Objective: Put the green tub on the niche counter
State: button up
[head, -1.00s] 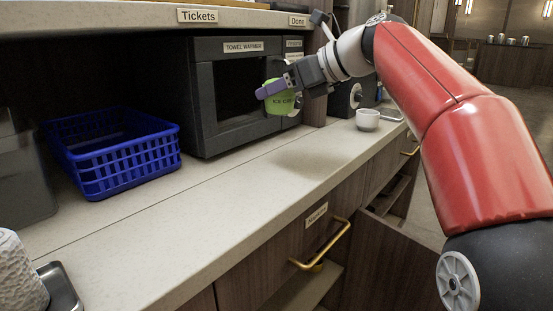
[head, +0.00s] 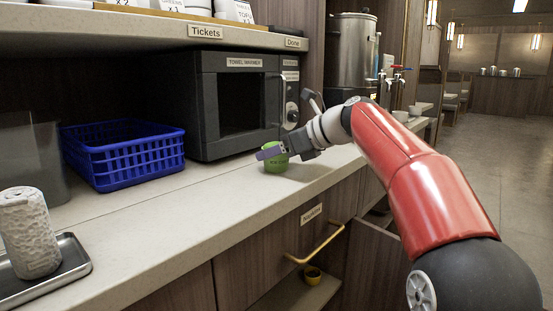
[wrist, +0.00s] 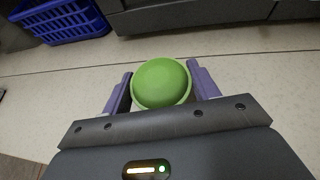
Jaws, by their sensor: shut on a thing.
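The green tub (head: 276,163) is upright on or just above the pale niche counter (head: 190,211), in front of the towel warmer; I cannot tell if its base touches. My gripper (head: 271,153) is shut on the tub, with a purple finger on either side of it. In the wrist view the tub's round green top (wrist: 161,83) sits between the two purple fingers. Dark print marks the tub's side. The arm reaches in from the right and its wrist hides part of the tub's right side in the head view.
A grey towel warmer (head: 199,107) stands behind the tub. A blue basket (head: 127,160) is to its left. A white textured roll (head: 28,232) stands on a metal tray (head: 77,270) at front left. The counter between tray and tub is clear. A drawer with a brass handle (head: 315,244) is below.

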jog(key=o, duration=1)
jog(key=shift+r, duration=0.1)
jog(key=shift+s+d+r, duration=0.1)
jog(key=shift+d+r, duration=0.05)
jog(key=shift+d, duration=0.05)
jog(key=p+v, duration=0.1)
jog(key=v, duration=1)
jog(key=shift+s+d, duration=0.15)
jog(key=shift+d, duration=0.05)
